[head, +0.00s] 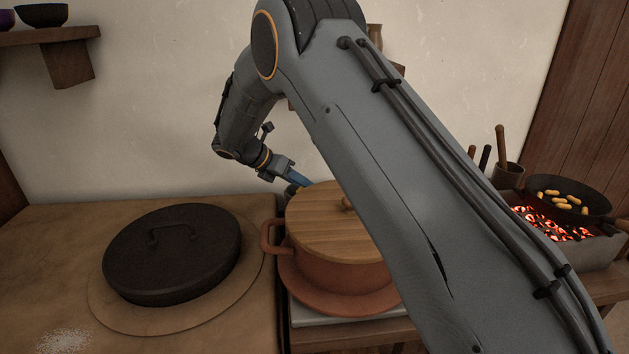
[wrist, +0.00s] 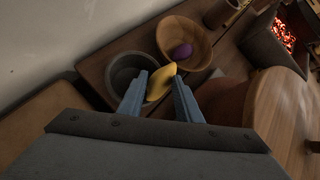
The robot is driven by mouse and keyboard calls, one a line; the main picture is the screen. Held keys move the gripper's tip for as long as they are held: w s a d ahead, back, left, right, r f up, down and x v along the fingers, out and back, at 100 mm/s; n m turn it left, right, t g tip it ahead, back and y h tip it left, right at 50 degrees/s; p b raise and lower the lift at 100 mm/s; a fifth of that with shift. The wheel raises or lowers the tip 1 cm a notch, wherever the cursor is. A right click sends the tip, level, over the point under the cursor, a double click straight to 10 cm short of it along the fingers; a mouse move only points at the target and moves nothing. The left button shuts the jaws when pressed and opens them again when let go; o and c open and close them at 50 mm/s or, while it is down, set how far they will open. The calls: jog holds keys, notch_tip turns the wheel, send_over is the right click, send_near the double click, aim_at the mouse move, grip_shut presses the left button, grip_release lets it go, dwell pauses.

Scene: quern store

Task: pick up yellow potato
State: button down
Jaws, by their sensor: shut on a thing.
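The yellow potato (wrist: 160,84) shows in the wrist view between the two blue fingers of my gripper (wrist: 158,79). My gripper is shut on it, with a finger on each side. A dark round pot or bowl (wrist: 116,75) is behind and to the left of the potato in that view; I cannot tell how high the potato is above it. In the head view, only part of my gripper (head: 297,179) shows, behind the lidded pot, and the potato is hidden.
A terracotta pot (head: 345,275) with a wooden lid (head: 325,225) stands close to my gripper. A black lid (head: 172,255) lies left. A pan (head: 590,204) sits over glowing coals (head: 540,225) at right.

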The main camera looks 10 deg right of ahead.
jog(key=shift+s+a, duration=0.2)
jog(key=shift+a, duration=0.3)
jog(key=shift+s+a, duration=0.2)
jog(key=shift+a, duration=0.25)
jog(key=shift+s+r+p, duration=0.2)
jog(key=shift+r+p, duration=0.6)
jog(key=shift+s+r+p, duration=0.2)
jog(key=shift+r+p, duration=0.55)
